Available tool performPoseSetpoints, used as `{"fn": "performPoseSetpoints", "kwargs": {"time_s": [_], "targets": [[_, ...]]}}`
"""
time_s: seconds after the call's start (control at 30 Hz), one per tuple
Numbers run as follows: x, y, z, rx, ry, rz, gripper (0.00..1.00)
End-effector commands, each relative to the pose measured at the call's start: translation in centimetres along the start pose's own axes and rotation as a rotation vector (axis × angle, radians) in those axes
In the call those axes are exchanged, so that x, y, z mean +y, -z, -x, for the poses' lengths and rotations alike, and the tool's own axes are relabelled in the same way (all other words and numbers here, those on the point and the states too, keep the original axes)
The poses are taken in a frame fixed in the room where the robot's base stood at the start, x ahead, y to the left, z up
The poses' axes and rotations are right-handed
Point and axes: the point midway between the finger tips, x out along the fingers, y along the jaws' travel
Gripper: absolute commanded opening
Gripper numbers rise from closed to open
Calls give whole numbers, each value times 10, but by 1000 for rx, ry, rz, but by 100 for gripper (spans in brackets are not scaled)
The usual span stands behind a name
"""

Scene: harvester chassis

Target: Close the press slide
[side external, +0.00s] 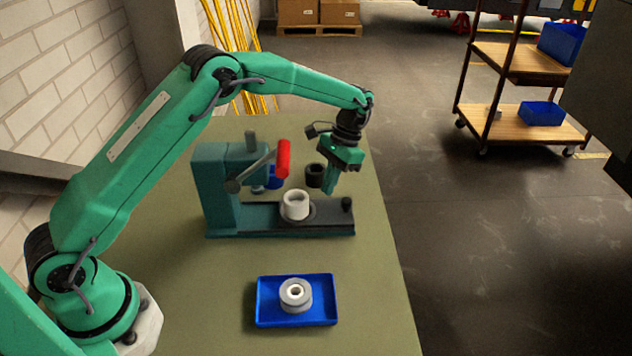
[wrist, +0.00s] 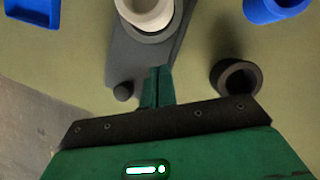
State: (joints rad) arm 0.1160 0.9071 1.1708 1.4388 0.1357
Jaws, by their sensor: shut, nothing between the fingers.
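The teal press (side external: 218,190) stands on the green table. Its dark slide (side external: 332,217) reaches out to the right, with a black knob (side external: 347,204) upright near its outer end. A white ring-shaped part (side external: 296,206) sits on the slide, to the right of the ram and clear of it. The slide (wrist: 122,62), its knob (wrist: 123,92) and the white part (wrist: 148,10) also show in the wrist view. My gripper (side external: 329,190) is shut and empty, pointing down behind the slide's outer end. In the wrist view its fingers (wrist: 158,88) are together beside the knob, apart from it.
The press lever has a red grip (side external: 283,158). A black ring (side external: 315,176) stands behind the slide, close to my gripper, with a blue part (side external: 274,178) to its left. A blue tray (side external: 263,315) holding a pale grooved part (side external: 296,294) lies in front. Table around the tray is clear.

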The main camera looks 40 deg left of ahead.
Motion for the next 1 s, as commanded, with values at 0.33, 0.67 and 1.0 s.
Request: {"fn": "performPoseSetpoints", "kwargs": {"time_s": [0.33, 0.67, 1.0], "targets": [[3, 1, 52, 2, 2, 0, 0], [5, 0, 80, 1, 3, 0, 0], [5, 0, 85, 0, 3, 0, 14]]}}
